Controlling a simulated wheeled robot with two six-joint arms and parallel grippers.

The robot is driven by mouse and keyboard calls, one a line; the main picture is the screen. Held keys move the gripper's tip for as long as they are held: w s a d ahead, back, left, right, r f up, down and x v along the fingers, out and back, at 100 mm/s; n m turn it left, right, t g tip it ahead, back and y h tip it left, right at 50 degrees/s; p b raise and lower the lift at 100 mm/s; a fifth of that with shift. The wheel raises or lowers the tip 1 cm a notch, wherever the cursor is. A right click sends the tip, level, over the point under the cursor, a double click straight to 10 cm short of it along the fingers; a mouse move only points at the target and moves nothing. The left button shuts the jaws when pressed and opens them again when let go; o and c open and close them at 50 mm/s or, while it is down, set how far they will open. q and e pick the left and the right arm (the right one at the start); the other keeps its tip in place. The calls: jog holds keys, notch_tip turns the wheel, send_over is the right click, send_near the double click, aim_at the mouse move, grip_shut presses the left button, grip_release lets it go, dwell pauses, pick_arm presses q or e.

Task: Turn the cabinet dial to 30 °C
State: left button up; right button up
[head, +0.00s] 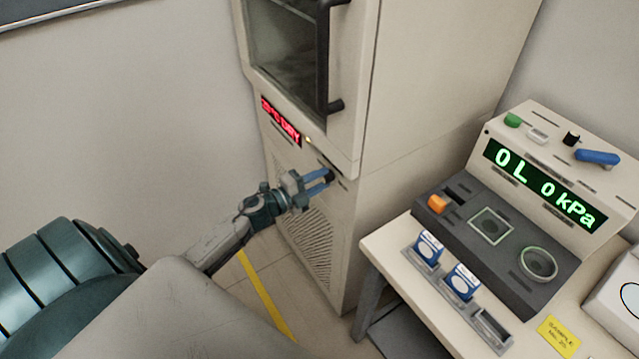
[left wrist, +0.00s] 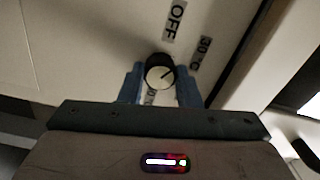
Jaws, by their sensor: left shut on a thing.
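The cabinet (head: 355,230) stands at the middle of the head view, with a red display (head: 281,121) that seems to end in "°C DRY"; its first digits are hard to read. The dial (left wrist: 160,72) is a round knob with a dark rim and a light face. Its dark mark points up and right, roughly toward the "30 °C" label (left wrist: 202,52); the "OFF" label (left wrist: 175,22) is above it. My left gripper (head: 325,179) is shut on the dial, with a blue finger on each side. A label below the dial is mostly hidden. My right gripper is not in view.
The cabinet door has a dark handle (head: 323,60) above the dial. To the right, a bench (head: 405,285) carries a control console (head: 560,165) with a green display and several small boxes and knobs. A yellow floor stripe (head: 265,295) runs below my left arm.

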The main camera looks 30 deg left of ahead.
pick_arm(q)
jog(key=m+b, duration=0.1)
jog(key=m, duration=0.2)
jog(key=shift+f+m+b, duration=0.15)
jog(key=shift+m+b, duration=0.2)
jog(key=shift+m, duration=0.55)
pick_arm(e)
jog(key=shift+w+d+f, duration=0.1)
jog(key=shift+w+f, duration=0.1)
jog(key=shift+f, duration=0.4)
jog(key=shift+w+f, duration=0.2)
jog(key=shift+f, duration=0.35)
pick_arm(q)
jog(key=shift+b, duration=0.3)
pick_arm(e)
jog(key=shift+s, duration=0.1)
pick_arm(q)
jog(key=o, duration=1)
jog(key=shift+c, duration=0.2)
